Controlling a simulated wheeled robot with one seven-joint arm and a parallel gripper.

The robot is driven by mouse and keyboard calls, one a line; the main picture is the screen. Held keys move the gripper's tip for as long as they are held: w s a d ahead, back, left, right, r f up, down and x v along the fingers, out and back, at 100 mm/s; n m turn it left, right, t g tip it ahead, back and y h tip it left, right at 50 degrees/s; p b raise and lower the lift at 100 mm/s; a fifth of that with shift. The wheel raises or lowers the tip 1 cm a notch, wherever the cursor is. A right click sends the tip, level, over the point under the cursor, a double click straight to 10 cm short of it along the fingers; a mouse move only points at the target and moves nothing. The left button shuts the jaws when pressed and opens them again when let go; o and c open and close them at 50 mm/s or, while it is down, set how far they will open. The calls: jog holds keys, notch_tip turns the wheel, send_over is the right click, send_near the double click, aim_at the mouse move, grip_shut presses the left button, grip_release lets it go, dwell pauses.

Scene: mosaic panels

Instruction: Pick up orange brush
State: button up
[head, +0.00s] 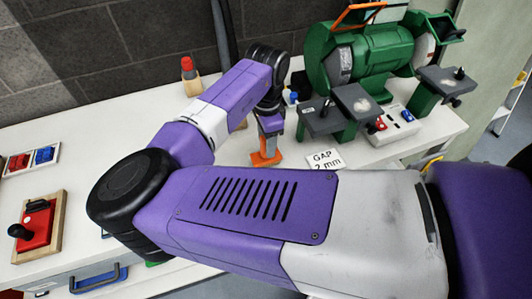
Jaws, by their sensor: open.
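My gripper (268,148) points down at the white bench top, in the middle of the head view, at the end of my purple arm. It is open. An orange piece (265,158) shows at its lower end, close to the bench top. I cannot tell whether this is the orange brush or part of my gripper. No other clear orange brush shows. My arm hides much of the front of the bench.
A green bench grinder (368,55) stands at the right, with a switch box (396,126) before it. A white "GAP 2 mm" card (325,160) lies right of my gripper. A red-topped tan object (190,76) stands at the back. A red switch (38,228) is at left.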

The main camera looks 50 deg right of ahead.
grip_shut()
dwell(1.4)
